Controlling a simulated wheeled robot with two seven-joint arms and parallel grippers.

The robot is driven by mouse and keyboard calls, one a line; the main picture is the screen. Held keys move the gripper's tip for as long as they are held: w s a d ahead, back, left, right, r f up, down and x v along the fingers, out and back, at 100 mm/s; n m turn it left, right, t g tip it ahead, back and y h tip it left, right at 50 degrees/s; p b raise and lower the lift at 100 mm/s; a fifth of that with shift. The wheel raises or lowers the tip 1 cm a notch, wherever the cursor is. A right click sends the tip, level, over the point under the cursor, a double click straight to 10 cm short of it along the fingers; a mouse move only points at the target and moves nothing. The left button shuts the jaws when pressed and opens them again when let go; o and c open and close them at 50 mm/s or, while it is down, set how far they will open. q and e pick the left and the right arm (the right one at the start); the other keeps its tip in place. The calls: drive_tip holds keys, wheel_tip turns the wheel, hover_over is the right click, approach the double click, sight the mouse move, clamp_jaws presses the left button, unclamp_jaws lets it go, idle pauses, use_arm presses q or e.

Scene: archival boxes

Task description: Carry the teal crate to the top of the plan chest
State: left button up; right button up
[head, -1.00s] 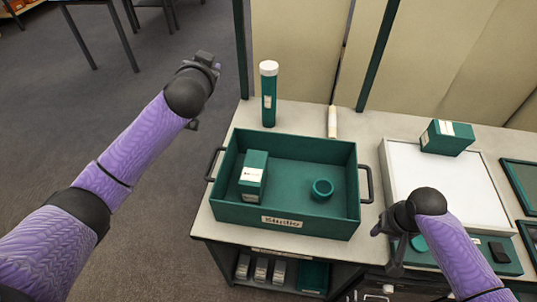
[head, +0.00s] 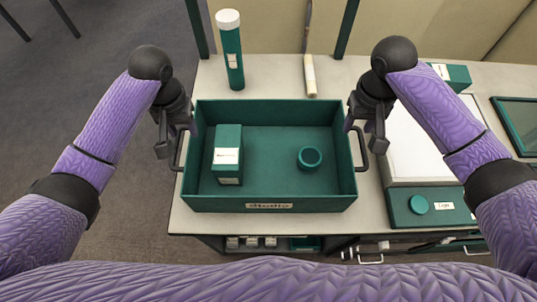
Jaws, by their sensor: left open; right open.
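The teal crate (head: 269,205) stands on the pale worktop in the middle of the head view, with a label reading Studio on its front. It holds a teal box (head: 227,152) with a white label and a small round teal pot (head: 309,159). My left gripper (head: 170,148) is open at the crate's left handle. My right gripper (head: 368,143) is open at the right handle. I cannot tell whether either pair of fingers touches its handle. I cannot tell which surface is the top of the plan chest.
A teal tube with a white cap (head: 231,50) and a pale roll (head: 310,76) stand and lie behind the crate. To the right are a white board (head: 412,150), a teal box (head: 455,76), a flat teal case (head: 440,218) and a dark framed tray (head: 515,125).

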use_arm(q)
hover_over(201, 164)
wheel_tip(201, 164, down, 9)
drive_tip(key=shift+w+a+f, duration=0.15)
drive_tip(key=shift+f, duration=0.05)
use_arm(e)
wheel_tip(201, 164, down, 10)
drive_tip(key=shift+r, duration=0.25)
use_arm(q)
clamp_jaws()
use_arm(e)
clamp_jaws()
use_arm(q)
drive_tip(key=shift+r, duration=0.1)
use_arm(e)
drive_tip(key=shift+r, duration=0.1)
idle(0.4)
